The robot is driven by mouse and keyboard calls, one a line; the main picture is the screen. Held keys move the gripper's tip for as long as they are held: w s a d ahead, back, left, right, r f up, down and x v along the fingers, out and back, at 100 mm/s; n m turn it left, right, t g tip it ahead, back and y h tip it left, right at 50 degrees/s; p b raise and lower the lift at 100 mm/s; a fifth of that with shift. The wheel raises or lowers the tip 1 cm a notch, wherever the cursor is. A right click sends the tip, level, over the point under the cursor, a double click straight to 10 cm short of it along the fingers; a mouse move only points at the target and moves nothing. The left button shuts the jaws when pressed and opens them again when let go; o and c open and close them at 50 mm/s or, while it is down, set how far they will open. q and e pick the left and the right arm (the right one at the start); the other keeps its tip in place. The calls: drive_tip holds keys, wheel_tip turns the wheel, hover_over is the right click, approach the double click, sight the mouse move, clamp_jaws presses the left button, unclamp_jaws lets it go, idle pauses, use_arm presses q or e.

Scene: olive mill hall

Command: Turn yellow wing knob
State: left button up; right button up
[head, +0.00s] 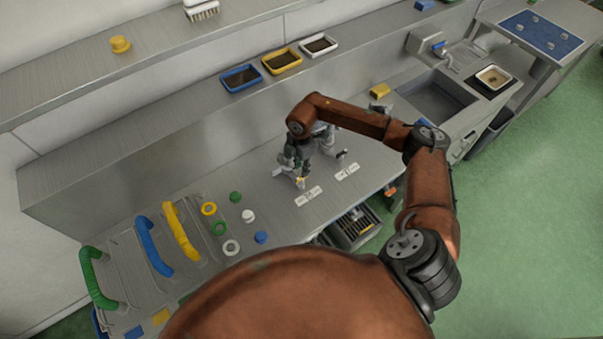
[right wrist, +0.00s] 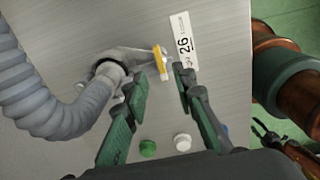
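The yellow wing knob (right wrist: 160,62) sits on a grey metal fitting (right wrist: 126,58) on the bench, beside a white label (right wrist: 184,42) reading 26. In the head view the knob (head: 300,182) shows as a small yellow spot under my right gripper (head: 296,168). In the right wrist view my right gripper (right wrist: 159,73) is open, its fingertips on either side of the knob's near end, with gaps visible. I cannot tell how far above the knob they are. My left gripper appears to be the small dark one (right wrist: 263,130) over the floor; its fingers are unclear.
A grey ribbed hose (right wrist: 50,95) runs into the fitting at left. Green (head: 235,197) and white (head: 248,216) buttons lie left of the gripper in the head view. A second label (head: 347,171) lies right. Yellow (head: 181,231), blue and green handles stand farther left.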

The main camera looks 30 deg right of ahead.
wheel_tip(320, 180, up, 7)
drive_tip(key=shift+f, duration=0.15)
